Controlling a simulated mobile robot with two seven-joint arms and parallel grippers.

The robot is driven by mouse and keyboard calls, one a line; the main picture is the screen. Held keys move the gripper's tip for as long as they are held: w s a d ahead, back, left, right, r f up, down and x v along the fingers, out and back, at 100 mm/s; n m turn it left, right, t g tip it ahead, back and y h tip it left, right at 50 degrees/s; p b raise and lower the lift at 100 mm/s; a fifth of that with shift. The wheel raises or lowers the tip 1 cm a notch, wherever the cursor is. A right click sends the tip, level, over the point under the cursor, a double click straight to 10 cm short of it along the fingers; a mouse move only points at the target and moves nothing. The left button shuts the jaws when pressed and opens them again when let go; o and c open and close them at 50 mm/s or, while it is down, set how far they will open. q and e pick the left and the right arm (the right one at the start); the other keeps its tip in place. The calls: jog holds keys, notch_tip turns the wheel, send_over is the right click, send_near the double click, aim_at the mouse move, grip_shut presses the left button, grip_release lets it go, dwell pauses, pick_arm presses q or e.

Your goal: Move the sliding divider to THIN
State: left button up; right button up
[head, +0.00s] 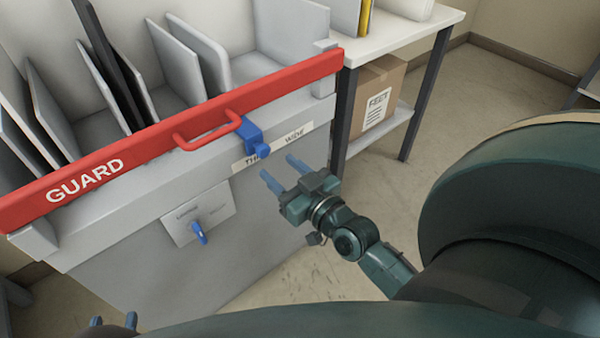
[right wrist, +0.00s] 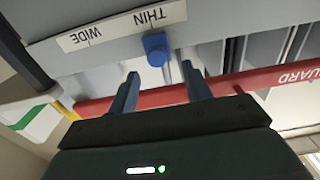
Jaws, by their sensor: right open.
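The sliding divider's blue bracket and knob (head: 262,151) sit on the front edge of the grey bin. The knob stands in front of the THIN–WIDE label (head: 294,138), by the THIN end, and partly covers that word. In the right wrist view the knob (right wrist: 156,50) is close to the THIN print. My right gripper (head: 278,168) is open and empty, just in front of the knob; in the wrist view the knob shows between and beyond its fingertips, apart from them. My left gripper (head: 113,320) shows only its separated fingertips at the bottom left.
A red GUARD bar (head: 140,152) with a handle crosses the bin's front, above the knob. A plate with a blue lever (head: 199,234) is lower on the front. Grey plates stand in the bin. A side table (head: 440,22) holds a cardboard box (head: 374,98) below.

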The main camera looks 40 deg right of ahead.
pick_arm(q)
jog(key=shift+s+a+r+g, duration=0.1)
jog(key=shift+s+a+g, duration=0.05)
jog(key=shift+g, duration=0.15)
pick_arm(e)
jog(key=s, duration=0.5)
jog(key=shift+s+d, duration=0.2)
jog(key=shift+s, duration=0.2)
pick_arm(q)
jog(key=shift+s+f, duration=0.1)
jog(key=shift+f, duration=0.1)
